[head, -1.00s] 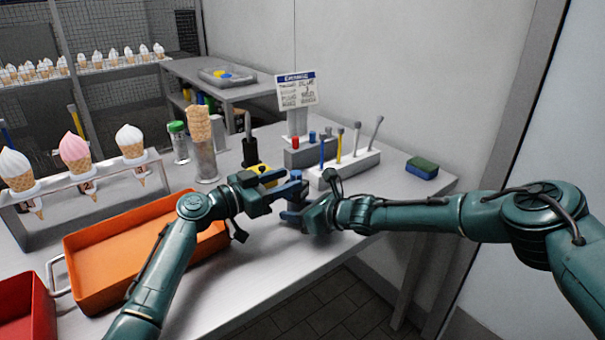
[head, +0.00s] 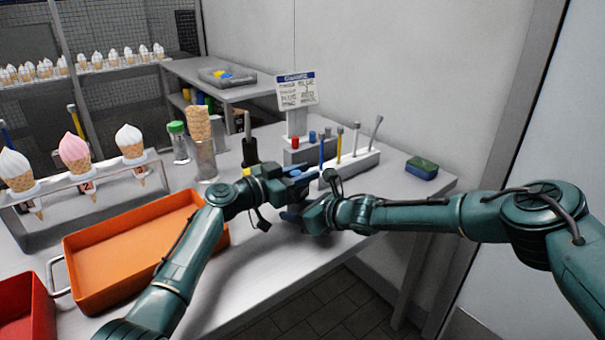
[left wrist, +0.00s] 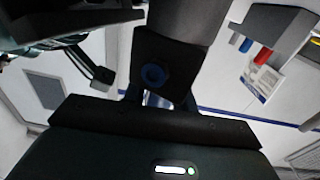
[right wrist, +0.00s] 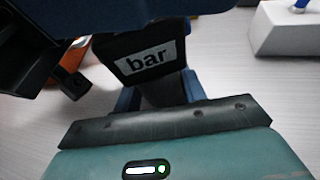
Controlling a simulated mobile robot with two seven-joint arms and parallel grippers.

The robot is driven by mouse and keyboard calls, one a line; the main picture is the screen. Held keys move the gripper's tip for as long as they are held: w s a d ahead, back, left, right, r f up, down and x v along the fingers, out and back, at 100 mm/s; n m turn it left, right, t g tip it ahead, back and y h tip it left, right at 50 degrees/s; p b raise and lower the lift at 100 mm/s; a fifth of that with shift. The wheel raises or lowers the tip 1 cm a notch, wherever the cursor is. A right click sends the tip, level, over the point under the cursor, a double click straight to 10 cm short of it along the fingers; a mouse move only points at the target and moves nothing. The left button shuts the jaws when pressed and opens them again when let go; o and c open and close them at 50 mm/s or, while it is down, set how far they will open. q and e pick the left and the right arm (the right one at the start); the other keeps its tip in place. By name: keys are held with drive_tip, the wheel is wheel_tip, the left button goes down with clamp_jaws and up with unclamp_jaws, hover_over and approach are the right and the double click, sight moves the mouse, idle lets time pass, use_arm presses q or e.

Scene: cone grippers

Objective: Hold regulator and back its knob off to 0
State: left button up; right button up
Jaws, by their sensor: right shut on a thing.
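My right gripper (head: 302,216) is shut on the regulator (right wrist: 120,45), a dark body with a white "bar" label. In the right wrist view the blue fingers of this gripper (right wrist: 158,95) stand on both sides of it, above the pale table. My left gripper (head: 302,180) is just above it in the head view, its blue fingers apart. In the left wrist view the fingers of this gripper (left wrist: 158,98) are partly hidden by a dark block with a blue round part (left wrist: 153,74); I cannot tell whether they touch the knob. The dial reading is not visible.
An orange tray (head: 75,249) lies at left, with a cone rack (head: 60,227) behind it. A tool block (head: 365,164), a sign (head: 297,90) and a sponge (head: 421,168) stand behind my grippers. The table's front right is clear.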

use_arm(q)
drive_tip(key=c, duration=0.6)
drive_tip(key=shift+o, duration=0.2)
drive_tip(key=shift+w+g, duration=0.1)
drive_tip(key=shift+g, duration=0.2)
drive_tip(key=shift+a+f+m+g+h, duration=0.1)
drive_tip(key=shift+m+g+h, duration=0.7)
drive_tip(key=shift+m+g, duration=0.5)
drive_tip(key=shift+g, duration=0.3)
drive_tip(key=shift+s+h, duration=0.3)
drive_tip(key=o, duration=1)
drive_tip(key=shift+d, duration=0.2)
